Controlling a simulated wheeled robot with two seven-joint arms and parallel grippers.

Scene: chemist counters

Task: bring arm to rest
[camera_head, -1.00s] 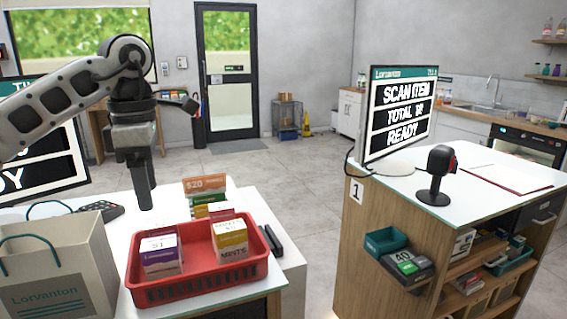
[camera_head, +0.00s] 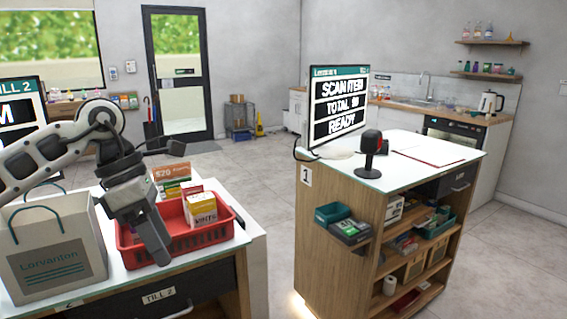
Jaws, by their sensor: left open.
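My left arm comes in from the left, and its gripper (camera_head: 158,250) points down in front of the red basket (camera_head: 216,236) on the till 2 counter. I see the gripper from the side, with nothing in its jaws. The basket holds a yellow and white mints box (camera_head: 201,209); the gripper and wrist hide the basket's left part. My right gripper is out of view.
A white paper bag (camera_head: 48,262) stands left of the basket, close to my arm. A card stand (camera_head: 172,178) is behind the basket. Across a floor gap, the till 1 counter (camera_head: 345,178) carries a screen (camera_head: 338,108) and a black scanner (camera_head: 370,150).

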